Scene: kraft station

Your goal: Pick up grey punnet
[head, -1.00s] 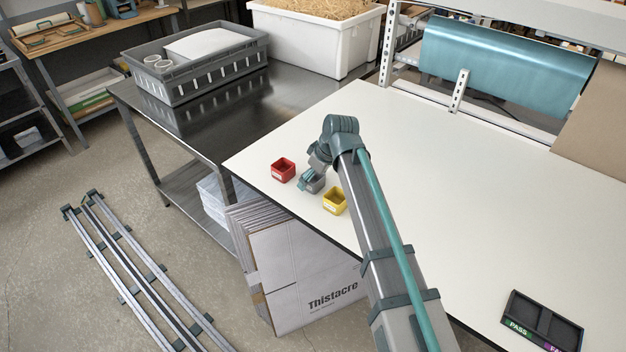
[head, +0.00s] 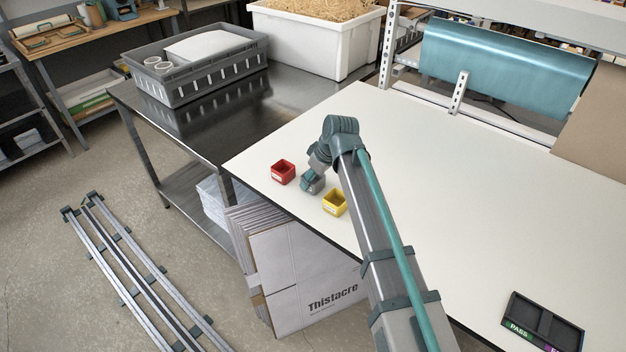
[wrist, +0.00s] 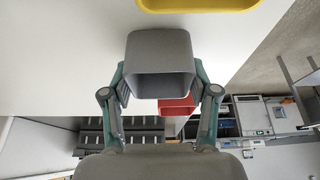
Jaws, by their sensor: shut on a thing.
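The grey punnet (head: 318,189) is at the near left edge of the white table (head: 440,190), between a red punnet (head: 283,172) and a yellow punnet (head: 335,202). My gripper (head: 311,179) is at it from above. In the wrist view the grey punnet (wrist: 160,52) sits between the two fingers of my gripper (wrist: 160,82), one against each side. The gripper is shut on it. The punnet looks empty from the open side that shows. I cannot tell whether its base is clear of the table.
The red punnet (wrist: 177,104) and yellow punnet (wrist: 195,3) are close on either side. A dark PASS tray (head: 542,322) lies at the front right. A grey crate (head: 195,62) stands on the steel table behind. The white table's middle is clear.

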